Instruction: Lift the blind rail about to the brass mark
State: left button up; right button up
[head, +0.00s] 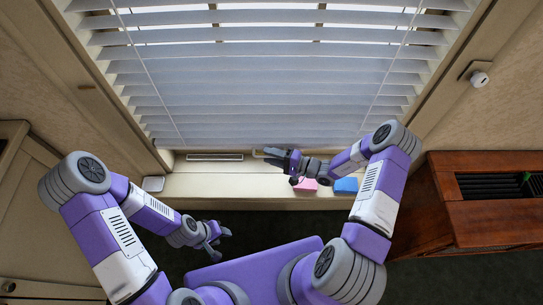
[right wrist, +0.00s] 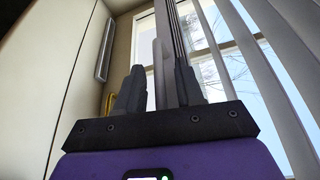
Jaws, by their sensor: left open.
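The white slatted blind (head: 265,90) hangs over the window, with its lower slats close together and its bottom rail (head: 225,149) low, just above the sill. My right gripper (head: 272,157) is at the rail's lower edge, right of centre. In the right wrist view its two dark fingers (right wrist: 158,90) stand apart, with a grey strip of the blind between them; whether they press on it is unclear. A small brass-coloured piece (head: 260,153) shows beside the gripper, and a brass piece is left of the fingers in the wrist view (right wrist: 109,102). My left gripper (head: 217,236) is open and empty, low.
On the sill (head: 230,185) are a pink block (head: 306,185), a blue block (head: 346,185) and a pale square item (head: 153,184). A reddish wooden cabinet (head: 470,215) stands at right. A round white knob (head: 479,79) is on the right wall. A brownish mark (head: 87,87) is on the left frame.

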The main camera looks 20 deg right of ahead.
grip_shut()
dwell(0.3)
notch_tip(320, 180, up, 17)
jog(key=p, duration=1.2)
notch_tip(320, 180, up, 17)
jog(key=p, duration=0.8)
send_over(271, 89)
jog(key=s+a, duration=0.1)
jog(key=s, duration=0.4)
jog(key=shift+w+a+r, duration=0.1)
jog(key=shift+a, duration=0.05)
grip_release()
